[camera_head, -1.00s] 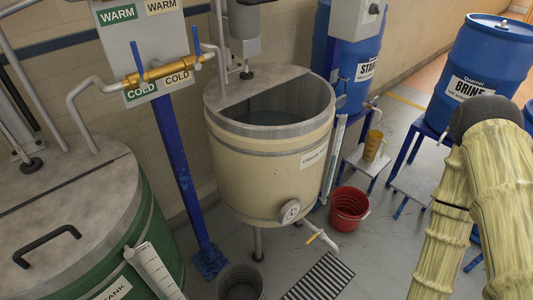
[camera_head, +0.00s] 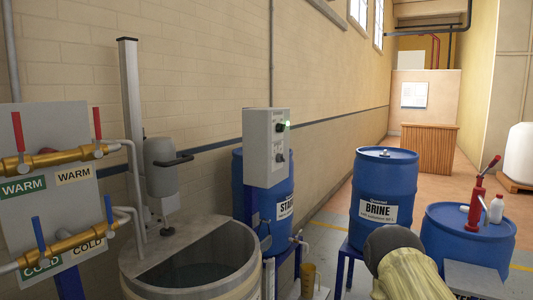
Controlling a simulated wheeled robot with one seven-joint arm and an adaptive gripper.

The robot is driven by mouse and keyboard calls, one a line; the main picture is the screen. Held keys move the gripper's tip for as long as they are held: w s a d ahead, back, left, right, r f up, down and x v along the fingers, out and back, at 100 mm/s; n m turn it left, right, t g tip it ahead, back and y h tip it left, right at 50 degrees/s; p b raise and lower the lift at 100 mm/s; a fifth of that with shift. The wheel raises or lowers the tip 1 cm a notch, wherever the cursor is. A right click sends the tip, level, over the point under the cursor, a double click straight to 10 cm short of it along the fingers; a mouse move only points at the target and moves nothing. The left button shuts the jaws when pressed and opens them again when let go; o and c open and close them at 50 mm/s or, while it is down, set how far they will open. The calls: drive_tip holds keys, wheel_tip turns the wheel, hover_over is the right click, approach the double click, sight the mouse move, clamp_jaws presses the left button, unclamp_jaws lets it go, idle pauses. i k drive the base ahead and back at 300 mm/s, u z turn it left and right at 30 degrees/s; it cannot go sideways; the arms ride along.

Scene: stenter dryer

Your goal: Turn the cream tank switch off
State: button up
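The cream tank (camera_head: 270,268) stands at the bottom centre, its rim and half lid showing, with dark liquid inside and its lower part cut off. A grey switch box (camera_head: 258,145) is mounted beyond it to the right. Its right side carries two dark knobs, an upper one (camera_head: 280,127) and a lower one (camera_head: 280,156). The knob positions and any labels are too small to read. My arm in its pale yellow sleeve shows at the bottom right, well below the box. My gripper is not in view.
A stirrer (camera_head: 165,170) on a metal post stands over the tank. Warm and cold pipes (camera_head: 60,157) run at left. A blue drum (camera_head: 283,185) stands behind the box. The brine drum (camera_head: 384,195) and another blue drum with a red pump (camera_head: 478,215) stand at right.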

sight(280, 128)
drive_tip(key=u, duration=0.05)
drive_tip(key=k, duration=1.15)
drive_tip(key=z, duration=0.8)
drive_tip(key=i, duration=1.05)
drive_tip(key=u, duration=0.55)
drive_tip(key=i, duration=1.05)
drive_tip(key=u, duration=0.95)
